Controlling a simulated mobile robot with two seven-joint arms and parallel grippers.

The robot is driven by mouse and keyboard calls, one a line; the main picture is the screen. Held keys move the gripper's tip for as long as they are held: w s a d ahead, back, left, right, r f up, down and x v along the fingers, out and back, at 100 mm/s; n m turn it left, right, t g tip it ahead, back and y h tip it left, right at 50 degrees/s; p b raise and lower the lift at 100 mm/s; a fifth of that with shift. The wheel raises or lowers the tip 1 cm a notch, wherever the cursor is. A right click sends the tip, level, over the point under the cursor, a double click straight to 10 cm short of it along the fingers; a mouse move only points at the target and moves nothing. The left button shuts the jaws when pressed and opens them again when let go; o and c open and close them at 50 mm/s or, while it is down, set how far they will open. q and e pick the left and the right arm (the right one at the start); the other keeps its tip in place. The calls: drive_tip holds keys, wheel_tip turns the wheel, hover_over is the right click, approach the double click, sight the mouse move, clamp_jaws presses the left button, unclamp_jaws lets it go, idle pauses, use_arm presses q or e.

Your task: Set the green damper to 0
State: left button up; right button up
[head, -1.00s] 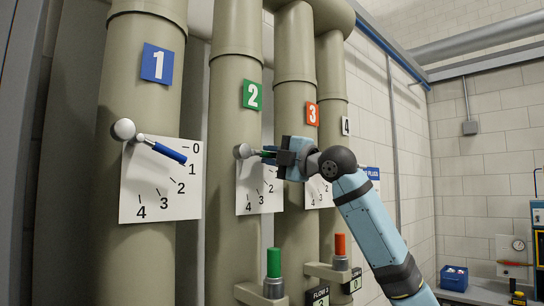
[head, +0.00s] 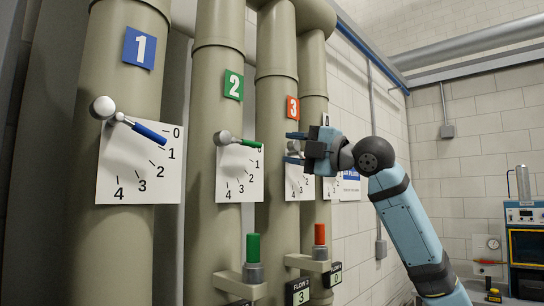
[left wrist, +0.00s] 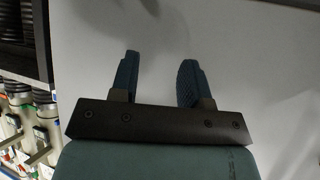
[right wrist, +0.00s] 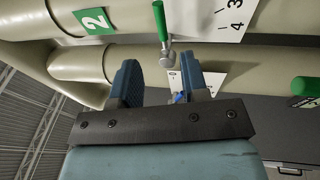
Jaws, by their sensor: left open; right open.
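The green damper lever (head: 248,143) sticks out from its round grey hub on pipe 2, in front of a white dial plate (head: 239,182). It points right and slightly down at the top of the scale, where the 0 mark is hard to make out. My right gripper (head: 292,147) is open and empty, to the right of the lever's tip and apart from it. In the right wrist view the green lever (right wrist: 160,22) stands beyond the gap between the open fingers. My left gripper (left wrist: 157,78) is open and empty, over a plain pale surface.
The blue lever (head: 150,133) on pipe 1 points between 0 and 1. Pipe 3's dial plate (head: 298,187) is partly behind my right gripper. A green-topped post (head: 253,247) and a red-topped post (head: 319,235) stand below. Free room lies left of my right gripper's fingertips.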

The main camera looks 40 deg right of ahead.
use_arm(q)
drive_tip(key=shift+w+d+f+b, duration=0.2)
drive_tip(key=shift+w+d+b, duration=0.1)
drive_tip(key=shift+w, duration=0.15)
use_arm(e)
drive_tip(key=v, duration=0.2)
drive_tip(key=shift+s+d, duration=0.1)
drive_tip(key=shift+s, duration=0.15)
use_arm(q)
drive_tip(key=shift+s+f, duration=0.1)
drive_tip(key=shift+s, duration=0.1)
